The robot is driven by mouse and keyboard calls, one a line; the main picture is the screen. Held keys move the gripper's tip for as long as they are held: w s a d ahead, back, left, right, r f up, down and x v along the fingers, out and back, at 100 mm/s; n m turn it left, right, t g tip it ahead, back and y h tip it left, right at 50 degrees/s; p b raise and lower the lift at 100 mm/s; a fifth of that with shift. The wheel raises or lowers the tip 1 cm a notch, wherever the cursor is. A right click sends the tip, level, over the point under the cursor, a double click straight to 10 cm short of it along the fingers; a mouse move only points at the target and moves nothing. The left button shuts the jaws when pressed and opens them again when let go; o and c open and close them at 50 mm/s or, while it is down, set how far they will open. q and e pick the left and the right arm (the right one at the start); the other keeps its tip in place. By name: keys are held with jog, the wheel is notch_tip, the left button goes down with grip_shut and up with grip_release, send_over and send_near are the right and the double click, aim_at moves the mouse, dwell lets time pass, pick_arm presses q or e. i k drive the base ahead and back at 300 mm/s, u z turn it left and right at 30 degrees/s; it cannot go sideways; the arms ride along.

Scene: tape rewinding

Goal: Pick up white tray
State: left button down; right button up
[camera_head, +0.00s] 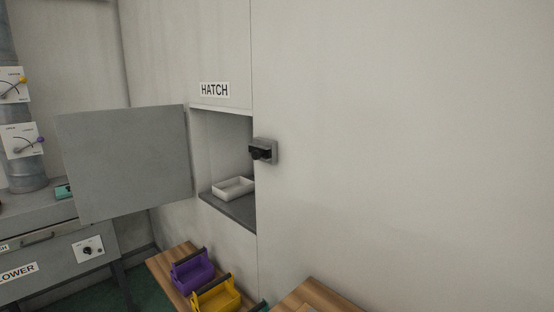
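The white tray (233,188) is a small, shallow, open tray. It stands on the grey floor of the wall hatch (223,152), near the opening, and looks empty. The hatch door (127,165) is a grey panel, swung wide open to the left. Neither of my grippers shows in the head view.
A black latch (263,151) sticks out at the hatch's right edge. Below are a purple carrier (193,272) and a yellow carrier (217,294) on a wooden surface. Another wooden top (316,297) is at the bottom. A grey bench (62,250) with dials stands left.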

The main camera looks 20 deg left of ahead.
aim_at(229, 189)
jog(key=k, duration=1.25)
jog(key=u, duration=0.5)
jog(key=i, duration=0.4)
jog(key=u, duration=1.05)
jog(key=i, duration=1.4)
jog(key=z, duration=1.05)
jog(key=i, duration=0.45)
jog(key=z, duration=2.25)
